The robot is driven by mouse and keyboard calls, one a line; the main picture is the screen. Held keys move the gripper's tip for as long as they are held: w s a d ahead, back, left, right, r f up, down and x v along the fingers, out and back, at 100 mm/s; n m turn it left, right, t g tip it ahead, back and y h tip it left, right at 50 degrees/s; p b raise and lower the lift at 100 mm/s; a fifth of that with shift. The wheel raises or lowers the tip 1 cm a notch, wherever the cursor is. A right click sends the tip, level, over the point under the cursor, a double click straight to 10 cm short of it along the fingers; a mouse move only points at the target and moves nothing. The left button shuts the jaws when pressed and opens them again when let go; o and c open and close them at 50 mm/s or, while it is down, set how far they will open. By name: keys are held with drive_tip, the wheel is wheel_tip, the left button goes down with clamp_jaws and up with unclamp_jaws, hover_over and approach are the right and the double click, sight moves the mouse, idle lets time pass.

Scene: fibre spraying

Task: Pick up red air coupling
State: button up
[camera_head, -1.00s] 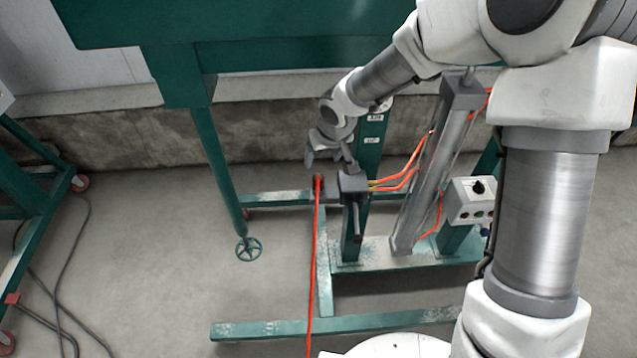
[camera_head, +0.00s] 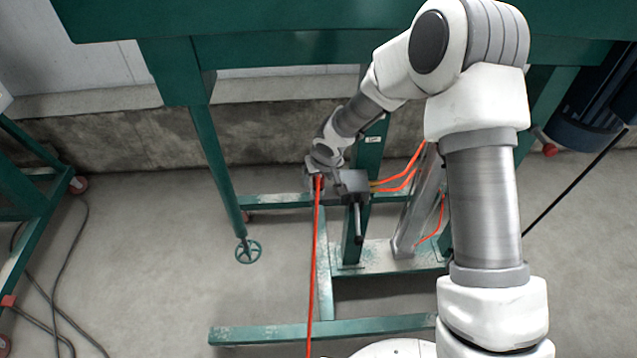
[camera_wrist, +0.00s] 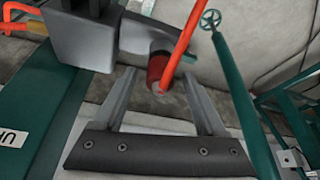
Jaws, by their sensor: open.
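The red air coupling (camera_wrist: 160,70) is a short red cylinder at the end of a red hose (camera_wrist: 183,35) in the wrist view. It sits beside a grey block (camera_wrist: 80,35). My gripper (camera_wrist: 160,80) is open, with its two fingers on either side of the coupling and apart from it in the picture. In the head view the coupling (camera_head: 318,183) shows small and red at the top of the hanging hose (camera_head: 314,260). My gripper there (camera_head: 312,178) is right at the coupling and partly hidden by my wrist.
The grey valve block (camera_head: 353,182) with a dark handle (camera_head: 358,224) stands just right of the coupling. Orange hoses (camera_head: 400,180) run right from it. A green frame (camera_head: 320,329) lies low in front.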

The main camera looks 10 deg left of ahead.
clamp_jaws()
idle(0.3)
